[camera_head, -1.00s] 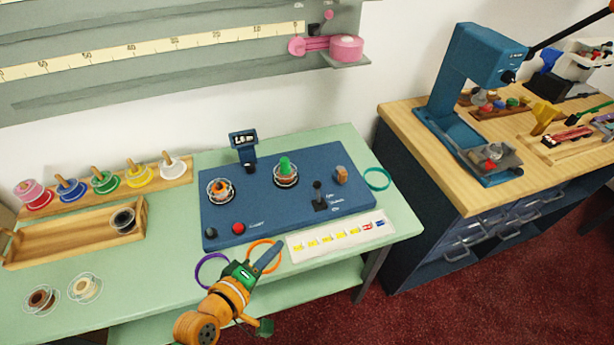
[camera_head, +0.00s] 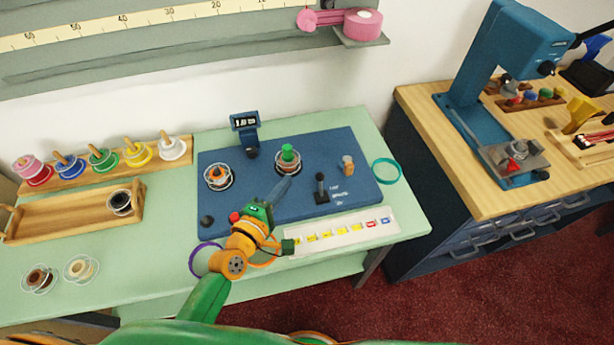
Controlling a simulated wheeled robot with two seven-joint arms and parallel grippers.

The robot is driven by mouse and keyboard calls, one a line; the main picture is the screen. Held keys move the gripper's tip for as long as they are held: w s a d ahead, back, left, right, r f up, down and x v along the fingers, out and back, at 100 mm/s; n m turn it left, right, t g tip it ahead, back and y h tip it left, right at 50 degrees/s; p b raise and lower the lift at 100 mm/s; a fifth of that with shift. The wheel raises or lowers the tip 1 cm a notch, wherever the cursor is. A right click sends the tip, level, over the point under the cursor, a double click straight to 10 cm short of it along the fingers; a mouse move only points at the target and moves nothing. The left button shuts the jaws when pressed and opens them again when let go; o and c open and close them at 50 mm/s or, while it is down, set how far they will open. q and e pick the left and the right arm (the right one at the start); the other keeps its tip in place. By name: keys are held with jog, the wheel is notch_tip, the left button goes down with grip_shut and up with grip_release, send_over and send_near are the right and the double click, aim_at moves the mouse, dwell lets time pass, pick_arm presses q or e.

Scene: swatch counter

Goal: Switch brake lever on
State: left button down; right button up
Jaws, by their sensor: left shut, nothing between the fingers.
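The blue panel (camera_head: 253,207) lies on the pale green counter. A small black lever (camera_head: 320,187) stands upright near the panel's right front, in a dark base with small white lettering beside it, too small to read. It is the only lever-like part I see on the panel. My left gripper (camera_head: 283,187) is shut and empty. Its fingertips are over the panel, to the left of the lever and apart from it in the picture. My right gripper is not in view.
A spool with a green top (camera_head: 288,158) stands just behind my fingertips. An orange-centred spool (camera_head: 218,177) and a small display (camera_head: 246,132) are on the panel. A wooden knob (camera_head: 347,163) is behind the lever. A colour strip (camera_head: 345,231) lies in front.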

aim_at(321, 185)
pick_arm(q)
jog(key=b+x, duration=0.1)
jog(key=x, duration=0.5)
jog(key=s+d+p, duration=0.1)
jog(key=s+d+r+p, duration=0.1)
jog(key=shift+s+d+p, duration=0.25)
jog(key=shift+d+p, duration=0.05)
jog(key=shift+d, duration=0.1)
jog(key=shift+s+d, duration=0.2)
jog(key=shift+s, duration=0.05)
jog(key=shift+w+f, duration=0.1)
